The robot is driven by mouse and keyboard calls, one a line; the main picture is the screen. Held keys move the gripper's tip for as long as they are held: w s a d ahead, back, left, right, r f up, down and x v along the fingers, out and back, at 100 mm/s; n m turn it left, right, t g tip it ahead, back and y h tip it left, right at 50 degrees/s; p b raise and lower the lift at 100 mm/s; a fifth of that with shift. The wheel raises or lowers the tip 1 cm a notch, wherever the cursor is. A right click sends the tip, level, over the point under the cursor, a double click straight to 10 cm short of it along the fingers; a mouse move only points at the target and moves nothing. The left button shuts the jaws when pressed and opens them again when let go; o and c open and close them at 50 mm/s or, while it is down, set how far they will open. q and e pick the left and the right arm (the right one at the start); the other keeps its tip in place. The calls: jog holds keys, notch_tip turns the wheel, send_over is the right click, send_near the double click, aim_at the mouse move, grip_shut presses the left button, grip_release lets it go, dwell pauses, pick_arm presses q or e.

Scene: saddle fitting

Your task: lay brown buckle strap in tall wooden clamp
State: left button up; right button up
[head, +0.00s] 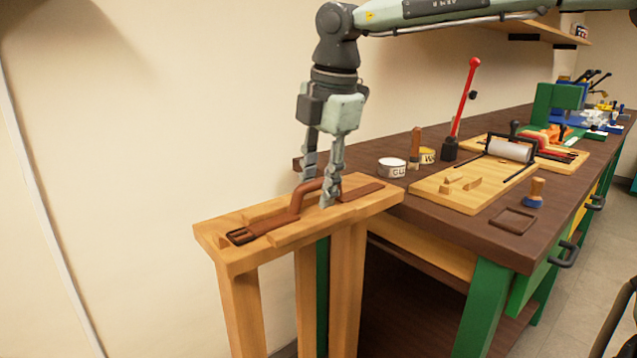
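The brown buckle strap (268,225) lies lengthwise along the top of the tall wooden clamp (217,240). Its dark buckle is at the near left end and its flat tail at the right. A middle part of the strap rises in an arch. My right gripper (318,189) points down over the clamp, with one finger behind the arch and one in front. The fingers stand apart with the arch between them; whether they press on it is unclear. My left gripper is not in view.
A dark-topped workbench (480,233) stands right of the clamp. On it are a white tin (391,168), a red-handled lever (466,95), a wooden board (440,195) and a blue-based stamp (534,194). A wall runs behind; the space left of the clamp is clear.

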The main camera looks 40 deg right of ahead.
notch_tip(320, 180, up, 12)
jog(key=s, duration=0.2)
jog(key=shift+s, duration=0.15)
dwell(0.4)
jog(key=shift+d, duration=0.15)
